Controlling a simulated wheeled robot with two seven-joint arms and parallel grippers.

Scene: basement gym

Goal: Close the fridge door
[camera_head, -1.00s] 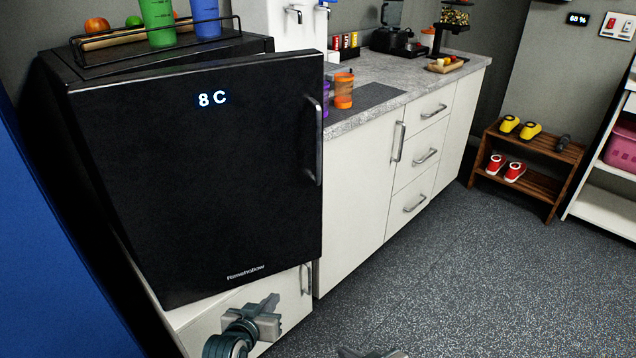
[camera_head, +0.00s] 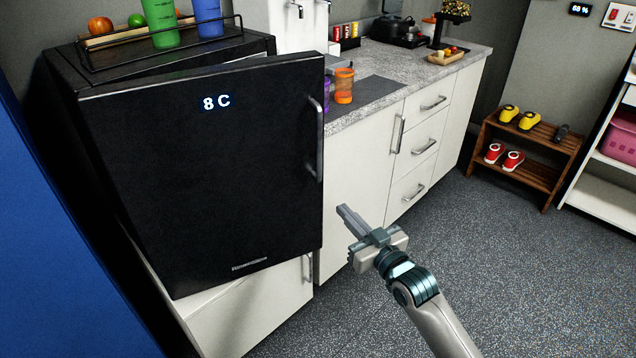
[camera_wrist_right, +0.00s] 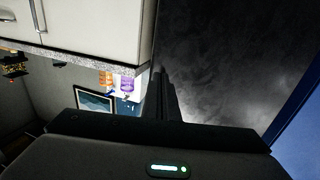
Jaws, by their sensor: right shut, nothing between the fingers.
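The black fridge (camera_head: 62,90) stands at the left on a white cabinet. Its door (camera_head: 200,170) is ajar, swung out at an angle from the body, with a wedge gap along the top. The door handle (camera_head: 318,140) is on its right edge. In the right wrist view the closed fingers (camera_wrist_right: 163,95) point toward the dark door (camera_wrist_right: 225,60). My left gripper is not in view.
Green and blue cups (camera_head: 160,22) and fruit stand in a rack on the fridge. An orange shaker (camera_head: 343,86) is on the counter (camera_head: 440,68) beside the door. A blue panel (camera_head: 45,230) is at the left. The floor (camera_head: 520,270) at the right is clear.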

